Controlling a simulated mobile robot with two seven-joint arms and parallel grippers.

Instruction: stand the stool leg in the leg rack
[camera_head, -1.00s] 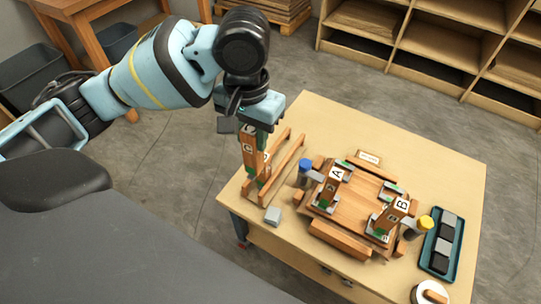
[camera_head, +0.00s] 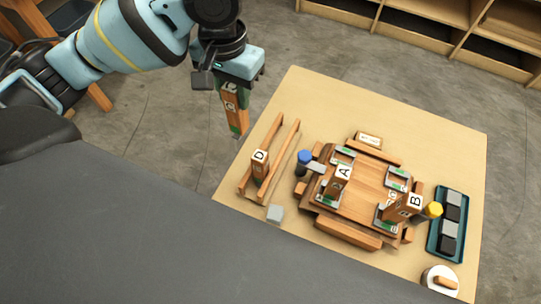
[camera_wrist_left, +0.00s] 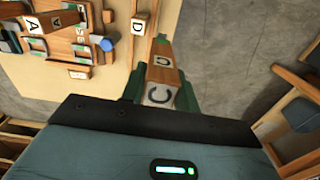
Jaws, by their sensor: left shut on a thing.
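My left gripper (camera_head: 237,82) is shut on a wooden stool leg marked C (camera_head: 235,108), which hangs nearly upright with its green-banded end down. In the head view this leg appears against the floor, just off the table's left edge and apart from the rack. The left wrist view shows leg C (camera_wrist_left: 163,75) between the fingers. The leg rack (camera_head: 286,152), with two slanting wooden rails, is on the left of the table. Leg D (camera_head: 260,166) stands in its near part; the rack's far part looks empty. My right gripper is not in view.
The wooden seat (camera_head: 368,188) lies mid-table with leg A (camera_head: 341,180) and leg B (camera_head: 408,205) on it. A grey block (camera_head: 275,213) sits near the rack. A teal tray (camera_head: 435,222) is at right.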

